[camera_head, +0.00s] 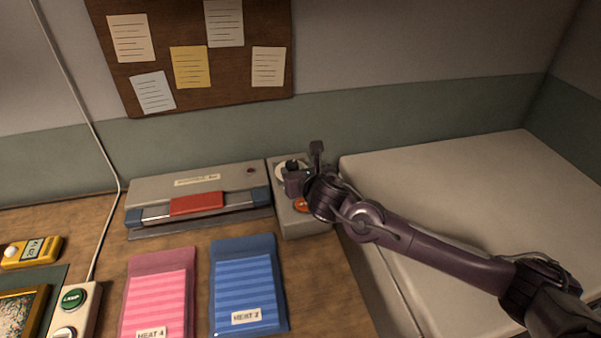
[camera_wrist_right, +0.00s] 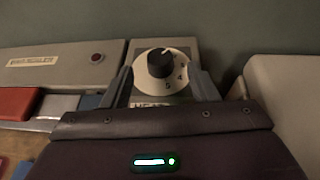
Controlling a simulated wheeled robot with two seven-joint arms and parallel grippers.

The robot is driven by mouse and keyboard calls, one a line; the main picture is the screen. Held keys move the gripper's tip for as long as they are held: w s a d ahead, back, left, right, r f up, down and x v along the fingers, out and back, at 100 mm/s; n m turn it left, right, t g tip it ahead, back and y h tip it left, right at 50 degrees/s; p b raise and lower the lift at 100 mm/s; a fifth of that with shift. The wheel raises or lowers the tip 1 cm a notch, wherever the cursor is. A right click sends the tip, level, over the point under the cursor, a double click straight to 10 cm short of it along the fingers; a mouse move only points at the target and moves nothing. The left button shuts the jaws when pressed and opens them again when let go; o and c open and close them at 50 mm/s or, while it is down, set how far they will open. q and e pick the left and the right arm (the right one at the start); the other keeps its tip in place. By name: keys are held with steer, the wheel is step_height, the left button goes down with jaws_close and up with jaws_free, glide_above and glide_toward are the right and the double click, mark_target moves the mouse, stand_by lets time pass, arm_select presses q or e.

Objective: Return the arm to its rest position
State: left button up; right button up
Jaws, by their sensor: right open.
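My right arm comes in from the right in the head view. Its gripper (camera_head: 305,168) is over the dial box (camera_head: 290,222) beside the grey sealer machine. In the right wrist view the two fingers of my right gripper (camera_wrist_right: 163,88) are spread apart, one on each side below the black knob (camera_wrist_right: 160,63). The knob sits on a pale numbered dial plate, and nothing shows between the fingertips that they grip. In the head view the gripper partly hides the knob and dial. My left gripper is not in view.
The grey sealer machine (camera_head: 228,184) has a red bar. A pink pouch (camera_head: 160,290) and a blue pouch (camera_head: 245,285) lie in front. A switch box (camera_head: 83,312) with a cable and a yellow device (camera_head: 32,252) are left. A large pale block (camera_head: 470,180) stands right.

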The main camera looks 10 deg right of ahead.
steer(key=shift+s+r, duration=0.2)
steer(key=shift+s, duration=0.4)
